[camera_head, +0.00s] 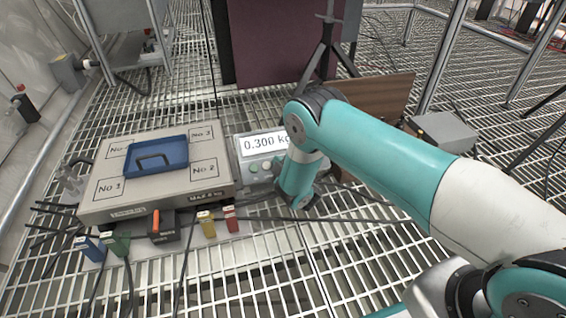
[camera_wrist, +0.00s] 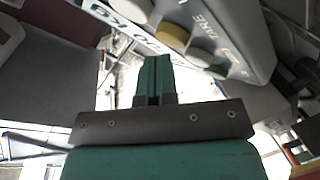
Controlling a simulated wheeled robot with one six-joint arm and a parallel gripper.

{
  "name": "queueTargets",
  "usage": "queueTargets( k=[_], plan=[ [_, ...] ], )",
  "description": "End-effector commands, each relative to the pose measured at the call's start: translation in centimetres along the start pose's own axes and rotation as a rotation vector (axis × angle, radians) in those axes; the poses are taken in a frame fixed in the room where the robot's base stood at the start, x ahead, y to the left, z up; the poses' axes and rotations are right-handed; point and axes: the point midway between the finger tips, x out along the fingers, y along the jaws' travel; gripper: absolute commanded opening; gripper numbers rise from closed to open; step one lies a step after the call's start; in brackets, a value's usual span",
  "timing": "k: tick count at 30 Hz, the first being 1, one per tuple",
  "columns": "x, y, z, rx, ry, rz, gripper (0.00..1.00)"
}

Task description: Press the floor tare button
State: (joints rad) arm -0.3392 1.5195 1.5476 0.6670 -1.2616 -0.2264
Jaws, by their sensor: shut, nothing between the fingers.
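The floor scale's display box (camera_head: 243,151) reads 0.300 kg in the head view, with its right part behind my arm. Small round buttons (camera_head: 253,167) sit below the readout. In the wrist view the display box (camera_wrist: 245,50) fills the top, upside down. An olive button (camera_wrist: 172,37) has a label beside it that seems to read TARE. A green button (camera_wrist: 215,72) is farther right, and a grey one (camera_wrist: 138,8) is at the top edge. My gripper (camera_wrist: 153,62) is shut and empty, its fingertips just below the olive button in the picture. I cannot tell whether they touch anything.
The scale platform (camera_head: 110,185) has numbered corners and carries a blue tray (camera_head: 178,154). Coloured connectors (camera_head: 207,222) and cables lie in front of it. A dark tripod (camera_head: 322,55) and a brown board (camera_head: 385,97) stand behind my arm. The grating floor is open at the front.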

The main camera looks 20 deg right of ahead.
Motion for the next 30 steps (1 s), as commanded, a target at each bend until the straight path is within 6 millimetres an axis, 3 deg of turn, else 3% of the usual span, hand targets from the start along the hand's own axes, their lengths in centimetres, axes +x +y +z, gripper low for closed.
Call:
queueTargets(
  k=[30],
  plan=[
    [0.63,-0.46,0.48,0.000,0.000,0.000,0.00]
  ],
)
